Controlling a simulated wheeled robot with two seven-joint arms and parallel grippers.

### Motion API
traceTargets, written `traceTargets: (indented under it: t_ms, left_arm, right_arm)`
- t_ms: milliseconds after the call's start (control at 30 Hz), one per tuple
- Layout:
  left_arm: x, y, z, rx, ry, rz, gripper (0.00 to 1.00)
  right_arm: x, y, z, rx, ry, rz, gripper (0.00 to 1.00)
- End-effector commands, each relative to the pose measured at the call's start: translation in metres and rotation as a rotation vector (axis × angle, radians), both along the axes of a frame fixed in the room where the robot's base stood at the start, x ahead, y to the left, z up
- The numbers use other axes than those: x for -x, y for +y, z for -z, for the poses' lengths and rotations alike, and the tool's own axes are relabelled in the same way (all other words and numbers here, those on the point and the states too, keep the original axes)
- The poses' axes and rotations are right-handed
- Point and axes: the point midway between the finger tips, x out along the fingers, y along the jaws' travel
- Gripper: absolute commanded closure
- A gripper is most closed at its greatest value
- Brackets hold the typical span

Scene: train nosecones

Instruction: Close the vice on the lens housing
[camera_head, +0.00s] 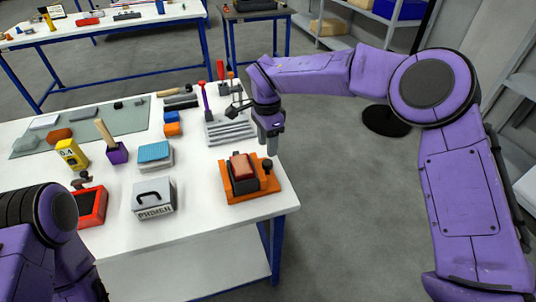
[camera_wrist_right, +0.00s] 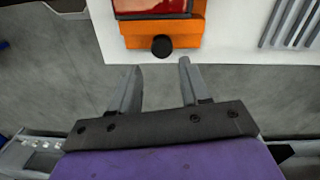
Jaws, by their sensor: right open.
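The orange vice (camera_head: 256,190) stands near the right edge of the white table, with a black knob (camera_head: 267,166) on its right side. A dark red block, apparently the lens housing (camera_head: 242,167), sits in the vice; I cannot tell how tightly. My right gripper (camera_head: 271,151) hangs just past the table edge, behind the knob in the head view. In the right wrist view the open, empty fingers (camera_wrist_right: 160,66) point at the black knob (camera_wrist_right: 161,46), apart from it. The orange vice (camera_wrist_right: 190,30) and red block (camera_wrist_right: 150,5) are cut off at the top. My left gripper is out of view.
A white box with a black handle (camera_head: 153,197), a blue-topped box (camera_head: 154,155) and a red tray (camera_head: 91,207) stand left of the vice. Grey bars (camera_head: 231,131) lie behind it. The floor right of the table is clear near the gripper.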

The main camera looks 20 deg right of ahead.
Motion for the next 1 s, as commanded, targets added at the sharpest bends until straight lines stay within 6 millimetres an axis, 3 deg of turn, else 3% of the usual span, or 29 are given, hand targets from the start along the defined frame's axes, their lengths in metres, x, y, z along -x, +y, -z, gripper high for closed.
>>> traceTargets:
  t_ms: [100, 300, 633, 667, 767, 1000]
  left_arm:
    - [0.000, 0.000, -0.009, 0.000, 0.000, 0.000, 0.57]
    - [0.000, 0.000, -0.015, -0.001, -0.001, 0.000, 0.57]
    - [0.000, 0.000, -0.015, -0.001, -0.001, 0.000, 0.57]
    - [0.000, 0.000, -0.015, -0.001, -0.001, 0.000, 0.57]
    - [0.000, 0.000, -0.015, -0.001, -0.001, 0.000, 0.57]
    - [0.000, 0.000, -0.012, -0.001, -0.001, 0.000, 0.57]
  right_arm:
    - [0.001, 0.000, 0.027, 0.004, 0.005, -0.002, 0.54]
    - [0.002, -0.002, 0.059, 0.004, 0.002, 0.001, 0.54]
    - [0.002, -0.002, 0.068, 0.002, 0.001, 0.003, 0.54]
    - [0.002, -0.003, 0.068, 0.002, 0.001, 0.003, 0.60]
    - [0.003, -0.003, 0.068, 0.003, 0.002, 0.004, 0.93]
    - [0.003, -0.003, 0.070, -0.002, 0.006, 0.074, 0.95]
